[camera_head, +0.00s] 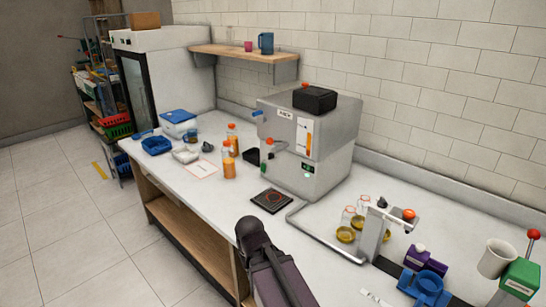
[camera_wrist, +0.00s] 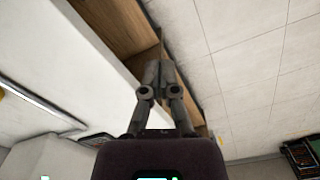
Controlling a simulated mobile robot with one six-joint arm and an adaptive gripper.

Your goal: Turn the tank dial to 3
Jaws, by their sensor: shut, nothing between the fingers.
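A grey box-shaped machine (camera_head: 335,150) stands on the counter in the head view. Its front has a vertical orange gauge (camera_head: 308,139), a small dark-and-orange fitting (camera_head: 270,144) and a dark panel with green marks (camera_head: 308,169). I cannot tell which part is the tank dial, or read any number. My gripper (camera_wrist: 154,73) is shut and empty in the wrist view, over the counter's edge and apart from the machine. In the head view my dark arm reaches up from the bottom, in front of the counter; its fingers cannot be made out there.
A dark square pad (camera_head: 271,200) lies before the machine. Orange-capped bottles (camera_head: 229,163) and a blue tray (camera_head: 157,145) stand left. A metal stand (camera_head: 374,232), jars, blue fixture (camera_head: 425,287) and white cup (camera_head: 497,258) are right. Floor (camera_head: 60,220) left is clear.

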